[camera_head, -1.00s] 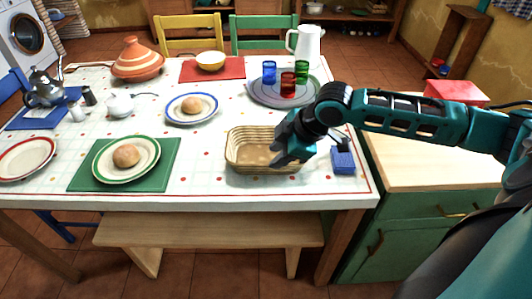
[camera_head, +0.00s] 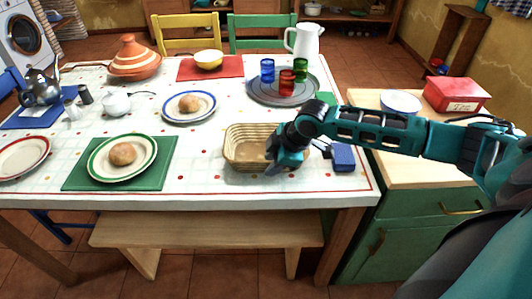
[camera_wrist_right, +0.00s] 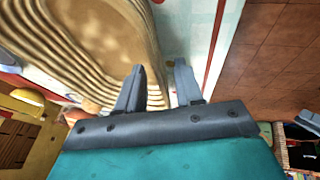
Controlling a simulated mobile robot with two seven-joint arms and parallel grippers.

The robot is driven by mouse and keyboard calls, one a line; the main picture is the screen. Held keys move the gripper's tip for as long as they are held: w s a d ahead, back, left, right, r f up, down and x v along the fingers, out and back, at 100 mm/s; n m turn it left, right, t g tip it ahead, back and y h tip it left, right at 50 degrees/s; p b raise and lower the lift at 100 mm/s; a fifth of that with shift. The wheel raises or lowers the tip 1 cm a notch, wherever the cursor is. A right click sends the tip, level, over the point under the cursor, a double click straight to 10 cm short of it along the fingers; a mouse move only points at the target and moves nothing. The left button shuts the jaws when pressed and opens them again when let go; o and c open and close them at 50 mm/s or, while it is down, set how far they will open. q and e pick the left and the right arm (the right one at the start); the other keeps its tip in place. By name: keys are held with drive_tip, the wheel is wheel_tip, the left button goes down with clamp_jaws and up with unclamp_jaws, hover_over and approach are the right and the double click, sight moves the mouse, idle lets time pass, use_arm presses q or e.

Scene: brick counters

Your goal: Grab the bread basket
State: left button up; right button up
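The bread basket (camera_head: 245,157) is a tan woven oval basket near the front edge of the table. It looks empty. My right gripper (camera_head: 272,166) is at its right front side, low by the rim, and hides part of that end. In the right wrist view, the basket (camera_wrist_right: 95,35) fills the upper left. The two fingers of my right gripper (camera_wrist_right: 158,82) stand apart there, one over the basket side and one over the tablecloth, with the basket's edge between them. I cannot tell whether they touch it. My left gripper is not in view.
A blue box (camera_head: 343,157) lies close to the right of my gripper. A green placemat (camera_head: 75,178) with a plate and bread roll is left of the basket. A grey tray (camera_head: 258,95) with coloured glasses stands behind. A wooden bench (camera_head: 200,229) stands in front.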

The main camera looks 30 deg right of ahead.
drive_tip(key=shift+x, duration=0.9)
drive_tip(key=shift+c, duration=0.2)
clamp_jaws()
